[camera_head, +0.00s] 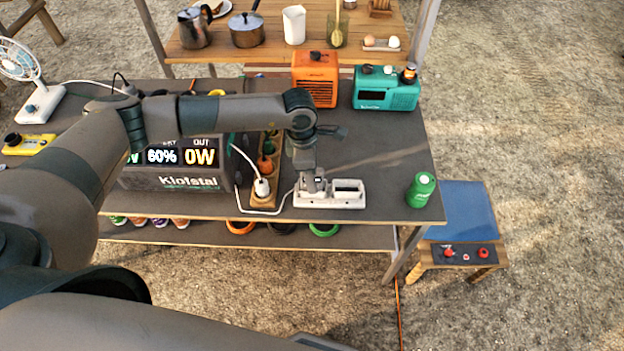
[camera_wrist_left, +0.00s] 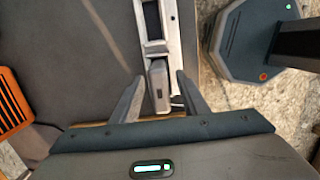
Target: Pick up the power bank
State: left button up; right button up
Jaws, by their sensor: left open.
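The power bank, a small grey block (camera_wrist_left: 158,88), stands in one slot of a white charging dock (camera_head: 355,203) at the front edge of the dark table. The dock also shows in the left wrist view (camera_wrist_left: 174,40), where its other slot looks empty. My left gripper (camera_head: 313,182) points down over the dock's left part. In the left wrist view its two fingers (camera_wrist_left: 160,78) are open, one on each side of the power bank, with a gap visible on both sides. The gripper hides part of the block in the head view. My right gripper is not in view.
A white plug (camera_head: 261,187) in a wooden power strip and its cable lie just left of the dock. A power station (camera_head: 175,178) stands farther left. A green canister (camera_head: 420,189) stands right. Orange (camera_head: 315,78) and teal (camera_head: 386,90) appliances stand behind.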

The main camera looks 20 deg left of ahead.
pick_arm(q)
jog(key=shift+c, duration=0.3)
grip_shut()
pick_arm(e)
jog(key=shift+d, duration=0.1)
pick_arm(q)
jog(key=shift+r, duration=0.15)
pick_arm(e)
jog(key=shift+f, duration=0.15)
pick_arm(q)
jog(key=shift+r+b, duration=0.55)
jog(key=shift+r, duration=0.05)
notch_tip(320, 180, up, 3)
jog(key=shift+f+b, duration=0.2)
jog(key=shift+b, duration=0.55)
pick_arm(e)
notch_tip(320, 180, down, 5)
jog(key=b, duration=0.2)
pick_arm(q)
jog(key=s+d+r+b, duration=0.2)
jog(key=s+d+r, duration=0.5)
jog(key=s+d, duration=0.1)
jog(key=shift+d, duration=0.35)
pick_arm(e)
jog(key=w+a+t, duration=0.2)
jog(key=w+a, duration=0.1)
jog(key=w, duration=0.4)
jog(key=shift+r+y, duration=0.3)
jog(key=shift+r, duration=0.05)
